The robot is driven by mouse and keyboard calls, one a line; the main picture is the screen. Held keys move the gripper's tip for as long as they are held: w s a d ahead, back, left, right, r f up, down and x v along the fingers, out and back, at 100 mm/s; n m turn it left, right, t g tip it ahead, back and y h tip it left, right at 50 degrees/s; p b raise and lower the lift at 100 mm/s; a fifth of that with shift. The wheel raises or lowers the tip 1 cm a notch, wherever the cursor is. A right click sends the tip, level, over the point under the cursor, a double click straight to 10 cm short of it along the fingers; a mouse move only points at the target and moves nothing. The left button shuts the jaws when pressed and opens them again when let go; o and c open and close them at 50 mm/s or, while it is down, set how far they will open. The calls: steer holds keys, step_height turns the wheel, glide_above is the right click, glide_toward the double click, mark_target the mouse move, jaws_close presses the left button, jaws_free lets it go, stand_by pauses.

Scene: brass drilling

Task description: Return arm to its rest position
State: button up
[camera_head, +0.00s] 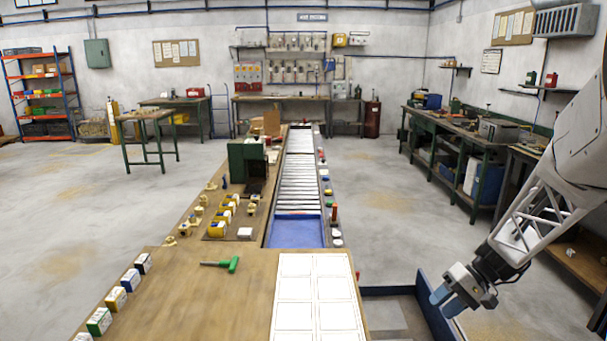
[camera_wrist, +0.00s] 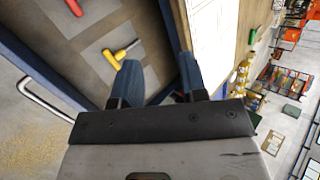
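My gripper (camera_head: 446,300) hangs at the lower right of the head view, at the end of my arm, beside the blue-walled tray (camera_head: 432,312). In the wrist view its two blue fingers (camera_wrist: 160,78) stand apart with nothing held between them. Below them the wrist view shows the tray's dark blue wall (camera_wrist: 32,62) and brown floor with grey patches. A yellow-handled tool (camera_wrist: 123,54) lies in the tray near the left finger. Part of a red item (camera_wrist: 74,7) shows at the top edge.
A wooden bench (camera_head: 185,290) carries a white gridded sheet (camera_head: 315,300), a green-handled tool (camera_head: 232,264) and several small boxes. A roller conveyor (camera_head: 298,180) runs away behind it. A green-legged workbench (camera_head: 470,140) stands at the right wall. Open floor lies between conveyor and workbench.

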steer(key=s+a+r+t+h, duration=0.1)
steer(key=s+a+r+h, duration=0.2)
steer(key=s, duration=0.5)
steer(key=s+a+r+t+h, duration=0.1)
steer(key=s+a+r+h, duration=0.2)
steer(key=s+a+r, duration=0.3)
steer(key=s+a+r+n+t+h, duration=0.1)
steer(key=s+a+r+h, duration=0.2)
steer(key=s, duration=0.7)
steer(key=a+r, duration=0.2)
steer(key=a, duration=0.1)
steer(key=shift+s+t, duration=0.15)
steer(key=shift+t, duration=0.15)
